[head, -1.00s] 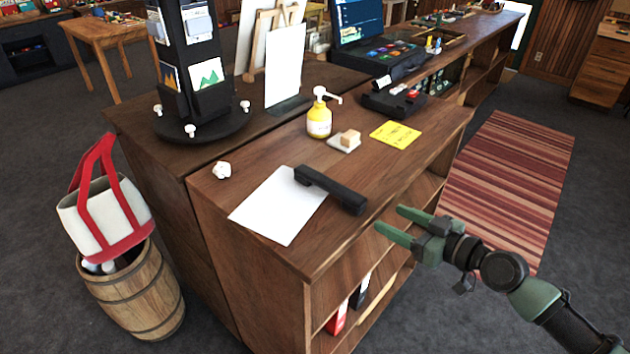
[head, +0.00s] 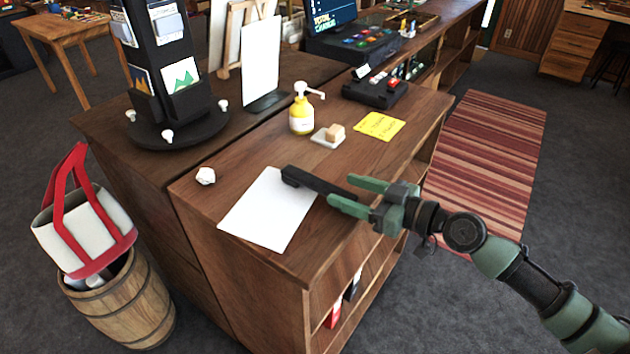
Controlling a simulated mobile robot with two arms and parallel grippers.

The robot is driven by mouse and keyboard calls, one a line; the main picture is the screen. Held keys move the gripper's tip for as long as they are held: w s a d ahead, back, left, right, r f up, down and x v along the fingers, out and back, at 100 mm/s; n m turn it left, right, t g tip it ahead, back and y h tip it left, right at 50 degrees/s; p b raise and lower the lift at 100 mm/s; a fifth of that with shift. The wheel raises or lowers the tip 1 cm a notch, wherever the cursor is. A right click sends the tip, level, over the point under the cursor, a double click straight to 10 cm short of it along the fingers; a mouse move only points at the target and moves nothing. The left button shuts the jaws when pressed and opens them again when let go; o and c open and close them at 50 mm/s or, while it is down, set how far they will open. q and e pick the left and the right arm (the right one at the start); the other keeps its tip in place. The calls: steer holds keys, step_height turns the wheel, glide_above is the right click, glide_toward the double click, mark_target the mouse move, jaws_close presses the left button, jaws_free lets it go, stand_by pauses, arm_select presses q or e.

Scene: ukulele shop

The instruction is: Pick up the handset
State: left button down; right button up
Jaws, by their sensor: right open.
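The black handset (head: 312,181) lies on the wooden counter (head: 235,178), its left end overlapping a white sheet of paper (head: 265,212). My right gripper (head: 345,192) is open at the handset's right end, with green fingers pointing left. One finger shows on the far side and one on the near side of that end, which the gripper partly hides. I cannot tell whether the fingers touch it. My left gripper is not in view.
Behind the handset stand a yellow pump bottle (head: 302,113), a soap dish (head: 328,137), a yellow note (head: 379,126) and a black phone base (head: 374,91). A crumpled white ball (head: 206,176) lies left. A barrel (head: 124,303) with a tote bag (head: 88,228) stands beside the counter.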

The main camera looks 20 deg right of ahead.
mark_target(324, 185)
steer(key=shift+w+a+r, duration=0.15)
steer(key=shift+a, duration=0.05)
steer(key=p+x, duration=0.4)
steer(key=shift+a, duration=0.3)
steer(key=shift+w+a+f, duration=0.2)
steer(key=shift+w+f, duration=0.05)
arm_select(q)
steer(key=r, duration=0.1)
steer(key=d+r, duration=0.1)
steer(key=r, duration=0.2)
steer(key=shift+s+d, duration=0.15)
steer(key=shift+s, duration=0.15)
arm_select(e)
steer(key=shift+f, duration=0.1)
steer(key=shift+c, duration=0.6)
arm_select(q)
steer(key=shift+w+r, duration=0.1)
arm_select(e)
jaws_close()
